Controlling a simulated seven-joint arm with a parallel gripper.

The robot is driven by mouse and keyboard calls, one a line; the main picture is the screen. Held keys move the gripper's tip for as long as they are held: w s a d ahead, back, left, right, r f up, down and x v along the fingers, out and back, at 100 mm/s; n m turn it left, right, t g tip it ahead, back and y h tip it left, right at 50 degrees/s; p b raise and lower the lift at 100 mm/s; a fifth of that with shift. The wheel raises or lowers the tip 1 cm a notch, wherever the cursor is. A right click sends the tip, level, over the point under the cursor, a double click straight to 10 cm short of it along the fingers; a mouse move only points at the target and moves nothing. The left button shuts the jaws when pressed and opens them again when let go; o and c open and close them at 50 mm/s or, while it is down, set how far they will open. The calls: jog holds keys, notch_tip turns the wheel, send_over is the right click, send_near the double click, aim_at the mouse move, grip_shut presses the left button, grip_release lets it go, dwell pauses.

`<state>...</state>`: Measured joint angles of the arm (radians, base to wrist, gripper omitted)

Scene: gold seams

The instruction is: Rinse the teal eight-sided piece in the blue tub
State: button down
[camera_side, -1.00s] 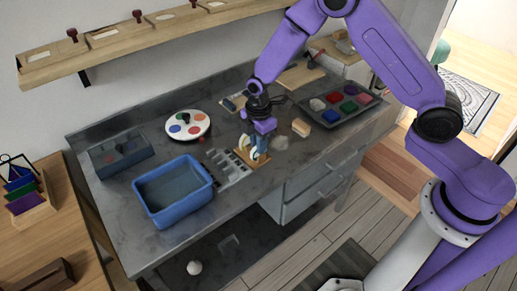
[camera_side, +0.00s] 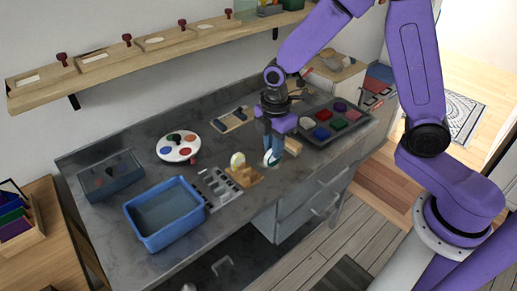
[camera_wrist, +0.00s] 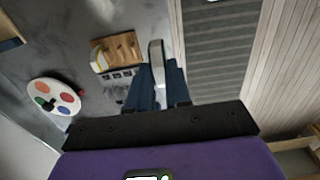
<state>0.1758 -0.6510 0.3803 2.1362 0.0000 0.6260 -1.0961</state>
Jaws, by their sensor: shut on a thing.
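My gripper (camera_side: 274,148) is shut on a thin pale piece (camera_side: 270,158), held upright just right of a small wooden rack (camera_side: 246,178). In the wrist view the held piece (camera_wrist: 157,62) shows edge-on between the blue fingers, whitish grey. I cannot make out its teal colour or its sides. A cream and yellow round piece (camera_side: 238,160) stands in the rack, which also shows in the wrist view (camera_wrist: 122,50). The blue tub (camera_side: 180,234) sits at the front left of the grey bench, apart from my gripper. Its inside looks grey-blue.
A grey slotted holder (camera_side: 217,187) lies between the tub and the rack. A white palette with colour spots (camera_side: 178,147) and a grey box (camera_side: 112,178) are behind the tub. A dark tray of coloured pieces (camera_side: 334,122) is to the right.

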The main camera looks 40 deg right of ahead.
jog(key=s+d+r, duration=0.2)
jog(key=s+r, duration=0.1)
jog(key=s, duration=0.3)
jog(key=w+a+f+n, duration=0.1)
jog(key=w+a, duration=0.4)
jog(key=a, duration=0.4)
jog(key=w+a+f+n, duration=0.1)
jog(key=w+a+n, duration=0.1)
jog(key=w+a, duration=0.55)
jog(key=w+a+n, duration=0.1)
jog(key=w+a, duration=0.3)
jog(key=a, duration=0.6)
jog(key=shift+s+f, duration=0.15)
jog(key=shift+f, duration=5.55)
jog(key=shift+d, duration=0.55)
jog(key=shift+a, duration=0.4)
jog(key=shift+a, duration=0.25)
